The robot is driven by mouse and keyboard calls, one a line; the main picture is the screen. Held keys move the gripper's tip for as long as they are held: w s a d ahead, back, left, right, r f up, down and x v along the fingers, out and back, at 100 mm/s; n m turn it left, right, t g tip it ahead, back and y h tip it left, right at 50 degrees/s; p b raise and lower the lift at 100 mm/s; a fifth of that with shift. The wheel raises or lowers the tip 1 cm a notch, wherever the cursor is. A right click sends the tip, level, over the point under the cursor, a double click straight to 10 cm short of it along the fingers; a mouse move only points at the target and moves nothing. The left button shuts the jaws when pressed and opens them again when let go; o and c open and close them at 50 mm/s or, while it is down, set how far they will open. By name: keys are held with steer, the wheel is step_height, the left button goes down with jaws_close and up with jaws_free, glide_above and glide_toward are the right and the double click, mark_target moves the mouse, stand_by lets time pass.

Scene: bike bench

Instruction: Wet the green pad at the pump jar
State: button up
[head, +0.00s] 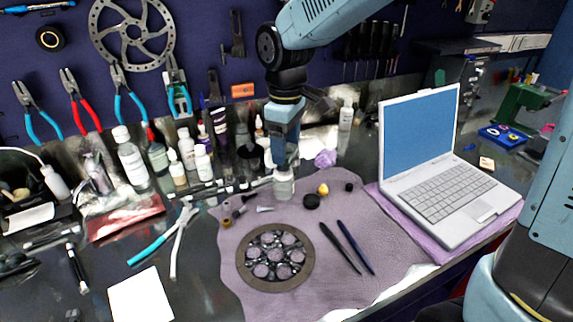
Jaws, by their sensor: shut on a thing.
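My gripper (284,160) points straight down over the purple mat's back edge. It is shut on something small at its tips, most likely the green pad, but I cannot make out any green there. The pump jar (283,188), a small translucent jar with a pale top, stands upright directly below the fingertips. The fingertips are at or just above its top; I cannot tell whether they touch. No green pad shows elsewhere on the bench.
The purple mat (335,218) holds a round disc with several lenses (274,257), dark tweezers (341,247) and small parts. Bottles (131,158) stand close behind on the left. A laptop (440,190) is at right, pliers (175,238) at left.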

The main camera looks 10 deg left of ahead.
steer(key=shift+r, duration=1.95)
